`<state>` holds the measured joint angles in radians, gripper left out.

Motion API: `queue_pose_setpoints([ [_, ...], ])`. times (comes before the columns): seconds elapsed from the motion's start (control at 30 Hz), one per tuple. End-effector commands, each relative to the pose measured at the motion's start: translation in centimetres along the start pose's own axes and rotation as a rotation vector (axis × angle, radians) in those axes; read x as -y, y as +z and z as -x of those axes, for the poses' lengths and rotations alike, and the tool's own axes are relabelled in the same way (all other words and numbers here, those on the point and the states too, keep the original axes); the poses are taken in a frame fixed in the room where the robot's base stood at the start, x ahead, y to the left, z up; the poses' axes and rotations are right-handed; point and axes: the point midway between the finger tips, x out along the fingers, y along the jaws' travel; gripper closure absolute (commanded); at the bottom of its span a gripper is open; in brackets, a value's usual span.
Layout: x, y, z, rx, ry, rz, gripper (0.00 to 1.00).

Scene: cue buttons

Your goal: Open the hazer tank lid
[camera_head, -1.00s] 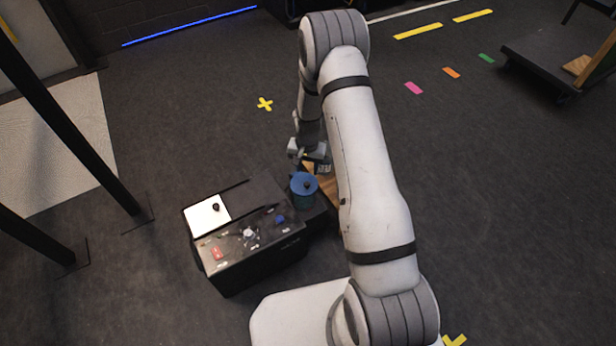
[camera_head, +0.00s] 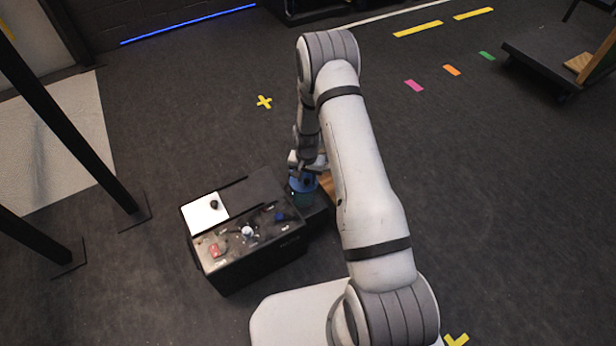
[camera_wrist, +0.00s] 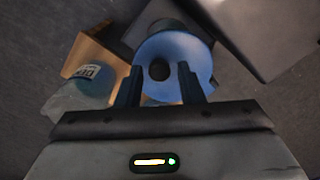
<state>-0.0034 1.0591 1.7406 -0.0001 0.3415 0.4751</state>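The hazer is a black box (camera_head: 262,256) on the floor with a white panel and small controls on top. A blue round lid (camera_head: 303,184) caps the tank at its right end, partly hidden by my gripper. In the wrist view the blue lid (camera_wrist: 153,60) shows from above with a dark knob (camera_wrist: 159,70) at its centre. My gripper (camera_wrist: 157,78) points down over the lid, with its two fingers apart on either side of the knob's near side. It is open and holds nothing. I cannot tell whether the fingers touch the lid.
A bottle with a blue cap (camera_wrist: 92,80) and pale body stands beside a wooden block (camera_wrist: 88,52), left of the lid in the wrist view. A white panel with a black knob (camera_head: 213,204) is on the box's left. Dark stand legs (camera_head: 75,140) rise at left.

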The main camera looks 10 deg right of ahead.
Motion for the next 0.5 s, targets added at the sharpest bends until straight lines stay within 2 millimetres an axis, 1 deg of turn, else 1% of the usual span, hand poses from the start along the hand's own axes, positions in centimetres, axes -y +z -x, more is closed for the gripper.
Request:
queue_pose_setpoints([
  [0.03,0.01,0.01,0.01,0.000,0.000,0.000,0.70],
  [0.07,0.01,0.01,0.01,0.000,0.000,0.000,0.73],
  [0.4,0.06,0.03,0.02,0.000,0.000,0.001,1.00],
  [0.5,0.08,0.04,0.02,0.000,0.000,0.001,1.00],
])
